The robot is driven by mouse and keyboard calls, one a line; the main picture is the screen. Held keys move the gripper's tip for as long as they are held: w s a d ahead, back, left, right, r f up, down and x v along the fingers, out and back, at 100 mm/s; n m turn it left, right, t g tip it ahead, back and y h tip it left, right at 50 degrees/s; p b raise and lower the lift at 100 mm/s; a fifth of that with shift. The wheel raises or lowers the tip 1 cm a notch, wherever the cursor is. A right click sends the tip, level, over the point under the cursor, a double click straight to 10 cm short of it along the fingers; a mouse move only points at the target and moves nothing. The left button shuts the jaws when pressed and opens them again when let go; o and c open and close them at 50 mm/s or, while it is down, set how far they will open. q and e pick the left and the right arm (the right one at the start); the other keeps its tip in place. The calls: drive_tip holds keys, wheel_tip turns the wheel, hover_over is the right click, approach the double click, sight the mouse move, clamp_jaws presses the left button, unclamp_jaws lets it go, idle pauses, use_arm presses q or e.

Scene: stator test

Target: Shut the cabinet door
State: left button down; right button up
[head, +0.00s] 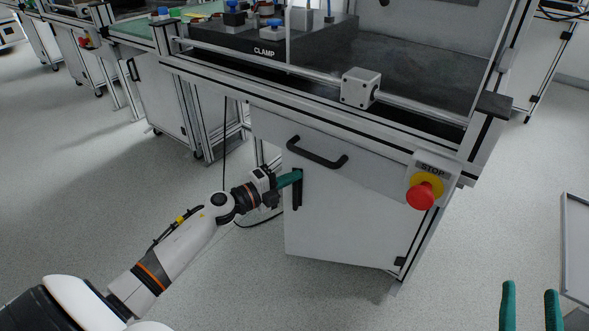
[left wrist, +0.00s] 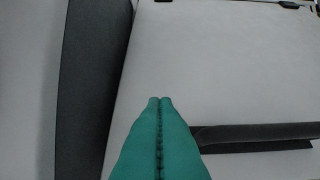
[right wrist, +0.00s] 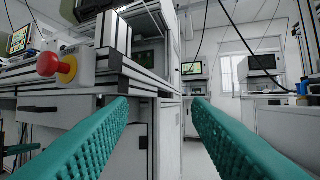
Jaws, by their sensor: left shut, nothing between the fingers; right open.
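The cabinet door (head: 345,225) is a pale panel below a drawer, with a black vertical handle (head: 298,190) near its left edge and a hinge at its lower right. My left gripper (head: 298,175) is shut and empty, its green fingertips at the top of the handle by the door's left edge. In the left wrist view the closed fingers (left wrist: 160,100) point at the door (left wrist: 220,60), beside the handle (left wrist: 260,135). A dark strip runs along the door's edge; contact and how far it stands ajar cannot be told. My right gripper (head: 531,288) is open and empty.
Above the door are a drawer with a black handle (head: 316,153) and a red stop button (head: 420,196) that sticks out at the right. The workbench top (head: 420,85) carries a clamp fixture. A black cable hangs left of the cabinet. The floor in front is clear.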

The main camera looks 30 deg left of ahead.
sight(295, 167)
use_arm(q)
drive_tip(key=w, duration=0.1)
drive_tip(key=w+a+b, duration=0.1)
drive_tip(key=w, duration=0.1)
drive_tip(key=shift+w, duration=0.15)
drive_tip(key=shift+w+a, duration=0.15)
drive_tip(key=shift+w, duration=0.25)
use_arm(e)
drive_tip(key=shift+s+r+t+y, duration=0.25)
drive_tip(key=shift+s+r+t, duration=0.3)
drive_tip(key=shift+r+t, duration=0.25)
drive_tip(key=shift+s+r+t+y, duration=0.2)
drive_tip(key=shift+s+r+t, duration=0.35)
drive_tip(key=shift+r, duration=0.3)
drive_tip(key=shift+s+r+t+y, duration=0.25)
drive_tip(key=shift+s+r+t, duration=0.25)
drive_tip(key=shift+r+t, duration=0.3)
